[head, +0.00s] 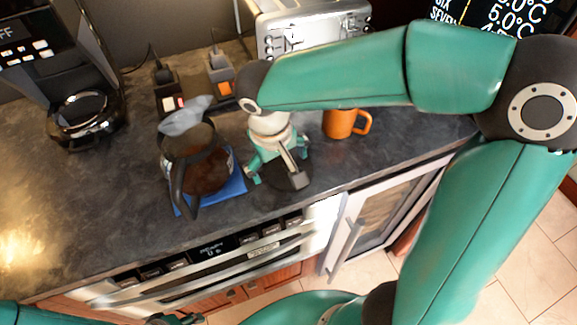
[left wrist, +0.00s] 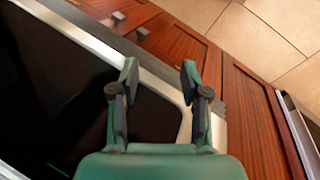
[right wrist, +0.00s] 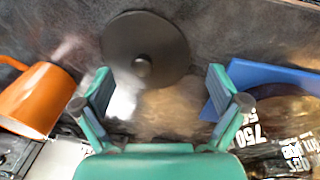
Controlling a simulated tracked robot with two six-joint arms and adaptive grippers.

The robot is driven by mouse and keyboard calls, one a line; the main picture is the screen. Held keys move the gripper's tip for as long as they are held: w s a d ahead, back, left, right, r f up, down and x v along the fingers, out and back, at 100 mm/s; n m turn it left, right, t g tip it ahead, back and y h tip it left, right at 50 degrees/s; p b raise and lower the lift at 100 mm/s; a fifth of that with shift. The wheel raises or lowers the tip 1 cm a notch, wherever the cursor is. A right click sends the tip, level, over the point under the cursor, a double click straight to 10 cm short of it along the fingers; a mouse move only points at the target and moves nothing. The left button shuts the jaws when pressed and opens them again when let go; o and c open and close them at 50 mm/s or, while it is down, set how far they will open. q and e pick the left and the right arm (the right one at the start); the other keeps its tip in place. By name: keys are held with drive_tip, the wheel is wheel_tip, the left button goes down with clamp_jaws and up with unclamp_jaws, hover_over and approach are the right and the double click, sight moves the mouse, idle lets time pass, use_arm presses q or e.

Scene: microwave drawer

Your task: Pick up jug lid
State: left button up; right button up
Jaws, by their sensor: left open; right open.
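The jug lid, a dark round disc with a small central knob, lies on the dark counter (head: 290,183). In the right wrist view the lid (right wrist: 145,50) is just beyond and between the fingertips. My right gripper (head: 277,168) is open and empty above the lid, partly covering it in the head view; its fingers also show in the right wrist view (right wrist: 160,92). The glass jug (head: 203,172) with dark brown contents stands left of it on a blue mat (head: 233,187). My left gripper (left wrist: 157,82) is open and empty, low by the cabinet fronts.
An orange mug (head: 338,123) stands right of my right gripper, with a toaster (head: 300,35) behind. A coffee machine (head: 85,110) is at the left. Sockets (head: 168,95) line the back. Below the counter edge are an appliance front (head: 210,260) and wooden cabinets (left wrist: 180,45).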

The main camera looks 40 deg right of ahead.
drive_tip(key=shift+d+f, duration=0.1)
drive_tip(key=shift+f, duration=0.65)
drive_tip(key=c, duration=1.1)
drive_tip(key=shift+r, duration=0.2)
